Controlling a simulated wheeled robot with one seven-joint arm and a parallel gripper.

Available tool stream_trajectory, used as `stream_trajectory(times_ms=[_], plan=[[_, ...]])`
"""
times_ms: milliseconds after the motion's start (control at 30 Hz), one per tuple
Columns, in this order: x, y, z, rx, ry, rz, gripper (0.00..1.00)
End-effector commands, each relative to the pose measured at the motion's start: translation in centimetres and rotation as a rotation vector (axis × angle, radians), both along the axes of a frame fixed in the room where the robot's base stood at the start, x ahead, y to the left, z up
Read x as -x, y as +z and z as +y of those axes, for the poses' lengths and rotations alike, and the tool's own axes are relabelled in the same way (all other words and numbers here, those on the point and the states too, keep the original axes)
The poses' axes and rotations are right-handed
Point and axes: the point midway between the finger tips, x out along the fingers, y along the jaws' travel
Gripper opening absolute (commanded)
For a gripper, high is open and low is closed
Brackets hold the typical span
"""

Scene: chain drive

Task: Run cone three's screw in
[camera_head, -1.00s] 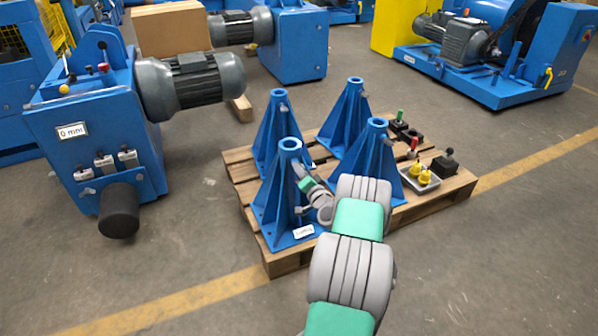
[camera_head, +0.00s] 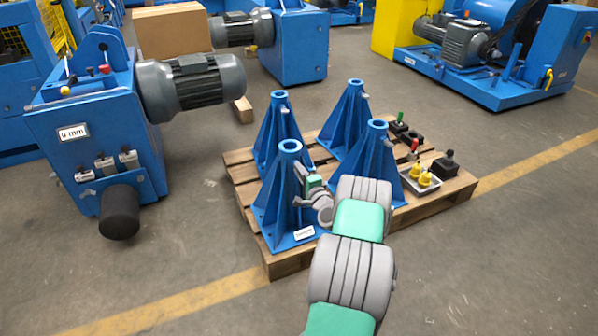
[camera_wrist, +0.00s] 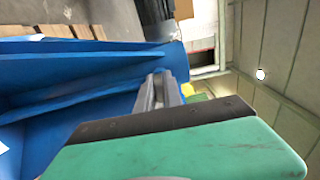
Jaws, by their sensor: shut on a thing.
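The nearest blue cone (camera_head: 285,205) stands upright on the pallet, with a small white label at its foot that I cannot read. My gripper (camera_head: 301,169) is at this cone's upper right side, just below its round top. The wrist view shows my gripper (camera_wrist: 160,82) with its grey fingers close together against the blue cone (camera_wrist: 80,75). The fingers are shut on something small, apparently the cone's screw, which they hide. I cannot tell how deep the screw sits.
More blue cones stand close by on the wooden pallet (camera_head: 276,262). A tray (camera_head: 421,185) with yellow parts and a black box with a knob (camera_head: 446,164) lie at the pallet's right. A blue machine (camera_head: 100,130) stands left. The floor in front is clear.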

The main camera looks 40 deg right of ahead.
Motion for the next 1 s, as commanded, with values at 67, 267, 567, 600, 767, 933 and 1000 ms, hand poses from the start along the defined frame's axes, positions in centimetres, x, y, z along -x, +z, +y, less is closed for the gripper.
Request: stream_trajectory(times_ms=[67,267,567,600,767,933,1000], plan=[[0.11,-0.24,0.08,-0.012,0.000,0.001,0.00],[0.13,-0.27,0.07,-0.017,-0.001,-0.001,0.00],[0.10,-0.26,0.07,-0.016,0.000,0.000,0.21],[0.08,-0.22,0.09,-0.015,0.000,-0.001,0.24],[-0.01,-0.14,0.13,-0.013,0.001,-0.002,0.33],[0.00,-0.08,0.14,-0.012,0.001,-0.002,0.33],[0.36,-0.03,0.20,-0.012,0.001,-0.001,0.33]])
